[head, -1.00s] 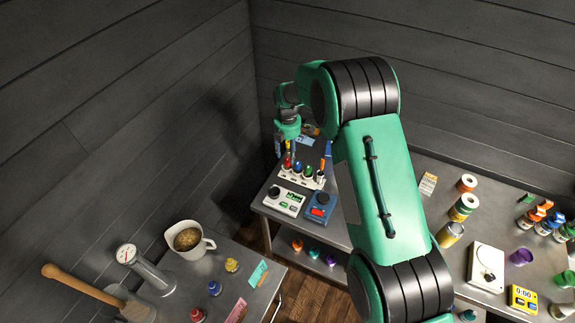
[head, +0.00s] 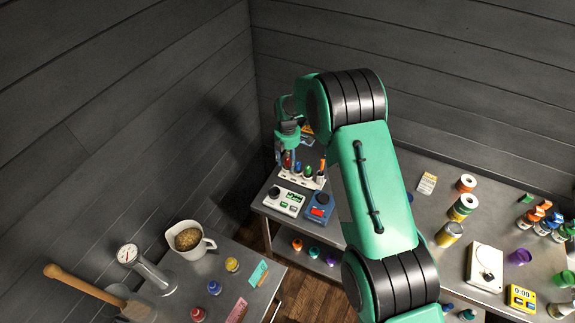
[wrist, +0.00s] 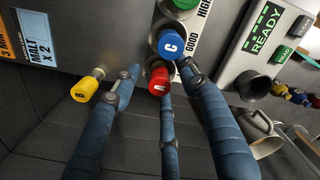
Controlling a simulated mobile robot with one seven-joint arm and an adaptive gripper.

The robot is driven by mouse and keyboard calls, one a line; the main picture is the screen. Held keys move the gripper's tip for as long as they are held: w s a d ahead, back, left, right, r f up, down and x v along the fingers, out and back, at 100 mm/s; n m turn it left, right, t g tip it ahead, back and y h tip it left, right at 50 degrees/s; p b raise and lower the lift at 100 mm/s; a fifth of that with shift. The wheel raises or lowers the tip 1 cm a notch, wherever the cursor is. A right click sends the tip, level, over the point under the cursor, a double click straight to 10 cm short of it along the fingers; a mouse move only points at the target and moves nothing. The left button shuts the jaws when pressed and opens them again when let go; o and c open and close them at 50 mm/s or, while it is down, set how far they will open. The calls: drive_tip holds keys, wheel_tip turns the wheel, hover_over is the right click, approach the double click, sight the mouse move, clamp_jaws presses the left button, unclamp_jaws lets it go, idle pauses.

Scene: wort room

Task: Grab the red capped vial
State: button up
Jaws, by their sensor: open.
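The red-capped vial (wrist: 158,82) shows in the wrist view with an "A" on its cap, lying between the open blue fingers of my gripper (wrist: 152,75). The fingers are around the cap without a visible grip; whether any touches it is unclear. In the head view, my gripper (head: 288,152) is over the left end of the white vial rack (head: 317,183), and the red vial (head: 287,160) is partly hidden by it. The blue-capped vial (wrist: 170,45) is close beside the right finger, with the green cap (wrist: 183,4) beyond it.
A yellow cap (wrist: 84,90) is just outside the left finger. A READY display device (wrist: 268,30) and a blue device (head: 318,207) stand in front of the rack. A mug (head: 188,238) and small vials are on the near table.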

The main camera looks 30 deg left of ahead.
sight(287, 160)
idle(0.5)
clamp_jaws()
drive_tip(key=shift+r, duration=1.5)
drive_tip(key=shift+s+d+r+b, duration=0.1)
drive_tip(key=shift+s+r+b, duration=0.05)
drive_tip(key=shift+r+b, duration=0.15)
drive_tip(key=s+d, duration=0.3)
drive_tip(key=s, duration=0.1)
drive_tip(key=s+d+r, duration=0.1)
drive_tip(key=s+d, duration=0.2)
drive_tip(key=s, duration=0.1)
drive_tip(key=s+d+b, duration=0.1)
drive_tip(key=s+d, duration=0.2)
drive_tip(key=s, duration=0.1)
drive_tip(key=shift+d+r, duration=0.15)
drive_tip(key=shift+d, duration=0.25)
